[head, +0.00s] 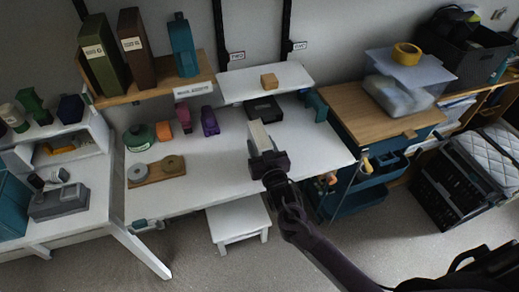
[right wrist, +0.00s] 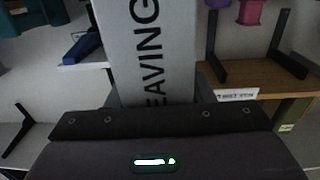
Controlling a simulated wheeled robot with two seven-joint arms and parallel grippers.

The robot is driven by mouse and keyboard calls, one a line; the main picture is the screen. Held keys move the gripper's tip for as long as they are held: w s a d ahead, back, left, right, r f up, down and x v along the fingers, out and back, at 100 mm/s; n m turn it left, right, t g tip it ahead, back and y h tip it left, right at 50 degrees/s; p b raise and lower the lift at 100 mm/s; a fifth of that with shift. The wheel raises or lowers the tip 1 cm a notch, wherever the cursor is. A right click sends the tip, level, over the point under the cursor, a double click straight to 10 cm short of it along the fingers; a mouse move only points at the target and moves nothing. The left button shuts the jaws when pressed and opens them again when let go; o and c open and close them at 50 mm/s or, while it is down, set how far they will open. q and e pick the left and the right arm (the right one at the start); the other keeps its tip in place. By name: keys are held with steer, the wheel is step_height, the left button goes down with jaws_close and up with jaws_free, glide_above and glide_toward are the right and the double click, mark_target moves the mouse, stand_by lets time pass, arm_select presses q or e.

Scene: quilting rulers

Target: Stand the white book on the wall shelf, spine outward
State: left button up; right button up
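The white book (head: 260,136) is in my right gripper (head: 266,158), above the white worktable. In the right wrist view the book (right wrist: 150,45) fills the upper middle, with large dark letters reading "EAVING" along the face toward the camera. The gripper is shut on its near end; the fingertips are mostly hidden by the book. A wooden wall shelf (head: 146,91) at the upper left holds a green binder (head: 103,56), a brown binder (head: 136,50) and a teal object (head: 183,46). A white wall shelf (head: 240,88) is to its right. My left gripper is out of view.
Below are a dark box (head: 264,109), purple items (head: 209,121) and grey discs on a wooden board (head: 143,178). A wood-topped cabinet (head: 362,107) stands right.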

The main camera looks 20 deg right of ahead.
steer(key=c, duration=0.7)
steer(key=shift+c, duration=0.8)
steer(key=shift+r, duration=0.1)
